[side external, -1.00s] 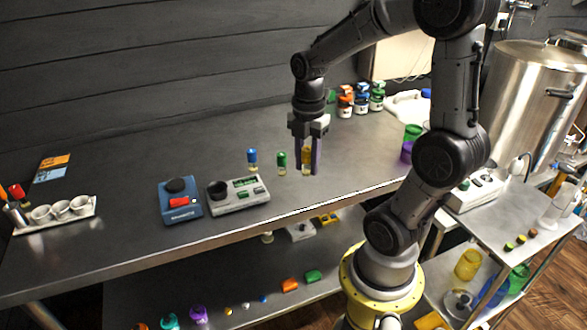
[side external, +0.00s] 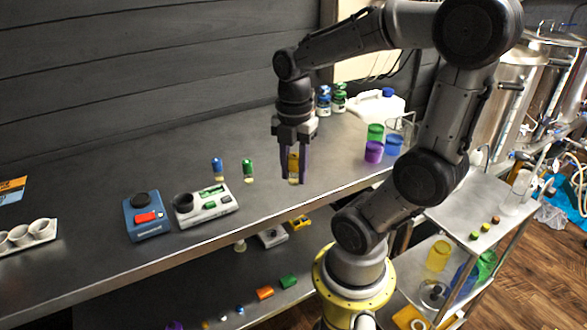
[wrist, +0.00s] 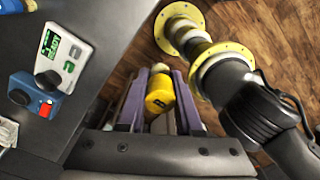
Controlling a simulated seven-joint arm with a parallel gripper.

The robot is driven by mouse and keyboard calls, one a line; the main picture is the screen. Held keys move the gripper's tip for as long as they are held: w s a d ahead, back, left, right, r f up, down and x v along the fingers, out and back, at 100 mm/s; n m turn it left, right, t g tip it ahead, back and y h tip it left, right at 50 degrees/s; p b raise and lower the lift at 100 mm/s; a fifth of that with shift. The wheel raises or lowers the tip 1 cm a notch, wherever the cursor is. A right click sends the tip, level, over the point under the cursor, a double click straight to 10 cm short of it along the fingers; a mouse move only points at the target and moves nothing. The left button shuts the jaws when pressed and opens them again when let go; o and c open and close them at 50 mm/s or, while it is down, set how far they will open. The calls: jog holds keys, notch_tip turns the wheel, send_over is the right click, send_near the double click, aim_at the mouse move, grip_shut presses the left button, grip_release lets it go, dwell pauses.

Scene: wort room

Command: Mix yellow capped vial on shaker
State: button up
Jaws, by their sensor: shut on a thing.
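The yellow capped vial (side external: 293,163) is upright between the fingers of my gripper (side external: 293,172), which is shut on it. In the wrist view its yellow cap (wrist: 160,96) bears a dark letter and shows between the purple fingers, against the floor beyond the bench edge. The gap between vial and bench cannot be told. A blue device (side external: 147,226) with a round black top and red switch stands left of the gripper; it looks like the shaker. It also shows in the wrist view (wrist: 45,103).
A pale device (side external: 208,207) with a green display and black cup stands beside the blue one. A blue-capped vial (side external: 217,168) and a green-capped vial (side external: 248,169) stand behind them. Purple (side external: 374,152), green and blue cups are at right. Bench between is clear.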

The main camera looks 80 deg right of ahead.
jog(key=shift+n, duration=0.4)
jog(key=w+d+r, duration=0.1)
jog(key=w+r, duration=0.1)
jog(key=w+d+r, duration=0.1)
jog(key=w+r, duration=0.1)
jog(key=w, duration=0.1)
jog(key=w+d+r, duration=0.1)
jog(key=w+r, duration=0.1)
jog(key=w, duration=0.1)
jog(key=shift+w+d, duration=0.2)
grip_shut()
jog(key=n, duration=0.5)
send_over(140, 199)
notch_tip(140, 199, down, 7)
jog(key=shift+d+f, duration=0.15)
jog(key=shift+a+f, duration=0.25)
jog(key=shift+f, duration=2.4)
jog(key=shift+f, duration=0.55)
